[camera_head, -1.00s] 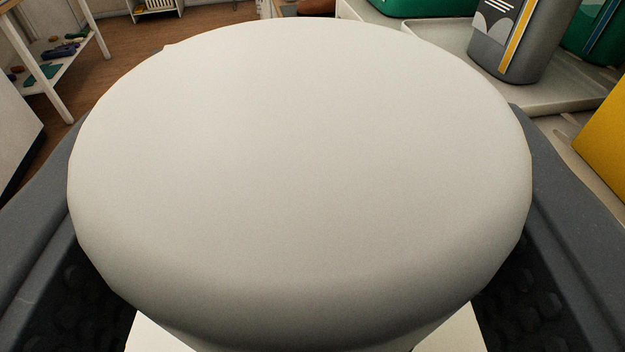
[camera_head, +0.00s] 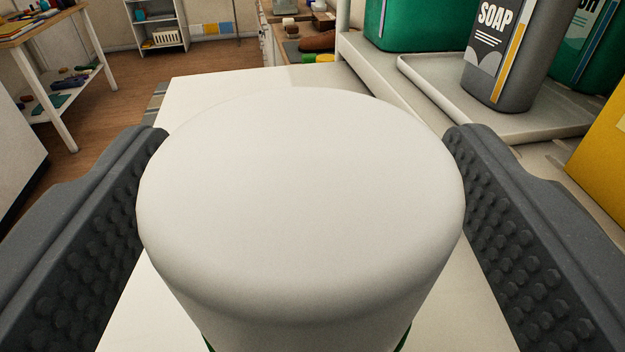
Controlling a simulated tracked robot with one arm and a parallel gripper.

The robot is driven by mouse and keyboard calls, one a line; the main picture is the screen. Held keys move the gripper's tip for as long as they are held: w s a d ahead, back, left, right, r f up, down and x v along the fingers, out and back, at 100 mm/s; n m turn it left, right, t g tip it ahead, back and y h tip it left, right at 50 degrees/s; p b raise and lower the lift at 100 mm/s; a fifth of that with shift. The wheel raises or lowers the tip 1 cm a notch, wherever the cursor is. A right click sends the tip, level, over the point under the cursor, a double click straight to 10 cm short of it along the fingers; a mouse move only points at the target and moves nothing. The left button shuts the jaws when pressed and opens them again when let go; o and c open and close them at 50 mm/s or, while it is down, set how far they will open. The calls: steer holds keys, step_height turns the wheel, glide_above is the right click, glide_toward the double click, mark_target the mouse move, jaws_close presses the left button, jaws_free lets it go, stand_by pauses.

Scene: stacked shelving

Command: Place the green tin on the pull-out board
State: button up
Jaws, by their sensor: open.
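A wide white lid (camera_head: 300,190) fills the middle of the view. Slivers of green show below it, so it appears to top the green tin (camera_head: 403,340), whose body is mostly hidden under the lid. The tin stands upright over a flat white board (camera_head: 215,92), which seems to be the pull-out board; their contact is hidden. My gripper (camera_head: 305,165) is open, with one grey studded finger on each side of the tin.
At right, a grey soap bottle (camera_head: 505,55) stands on a pale tray (camera_head: 425,80), with green containers (camera_head: 405,22) beside it. A yellow object (camera_head: 603,150) is close to the right finger.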

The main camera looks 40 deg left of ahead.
steer(key=b+v, duration=0.2)
steer(key=v, duration=0.8)
steer(key=shift+s+d, duration=0.25)
steer(key=w+d+r+m+t+h, duration=0.2)
steer(key=d+r+h, duration=0.4)
steer(key=r, duration=0.5)
steer(key=w+d+r+m+t+h, duration=0.1)
steer(key=w+d+r+m+h, duration=0.15)
steer(key=d+r, duration=0.6)
steer(key=s+d+r+m+h, duration=0.15)
steer(key=s+r+h, duration=0.35)
steer(key=r, duration=0.8)
steer(key=s+a+r+m+y, duration=0.1)
steer(key=s+a+r, duration=0.1)
steer(key=s+r, duration=0.2)
steer(key=s+a+r+m+y, duration=0.1)
steer(key=s+r, duration=0.3)
steer(key=s, duration=0.5)
steer(key=shift+a+r+g, duration=0.15)
steer(key=shift+a+g, duration=0.25)
steer(key=shift+a, duration=0.15)
